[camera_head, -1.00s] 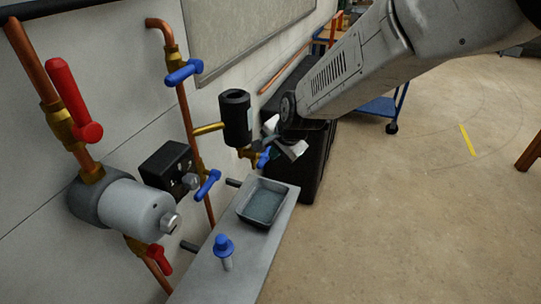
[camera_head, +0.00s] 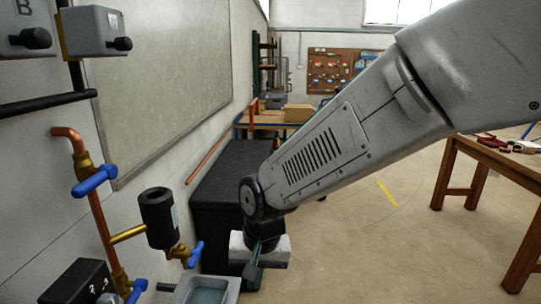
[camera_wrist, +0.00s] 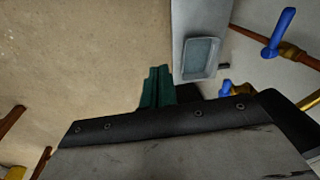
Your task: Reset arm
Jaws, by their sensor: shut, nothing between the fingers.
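My arm reaches in from the upper right of the head view, and my gripper (camera_head: 253,268) hangs at its end, pointing down. The gripper is shut and empty. In the wrist view its dark green fingers (camera_wrist: 157,74) lie side by side over the floor, left of a grey tray (camera_wrist: 200,58). The tray also shows at the bottom edge of the head view (camera_head: 207,292), lower left of the gripper and partly cut off. I cannot tell the exact gap between them.
Copper pipes with blue-handled valves (camera_head: 95,181) and a black cylinder (camera_head: 158,217) line the left wall. A large black box (camera_head: 222,200) stands behind the gripper. A wooden table (camera_head: 485,160) stands at the right. The floor between is open.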

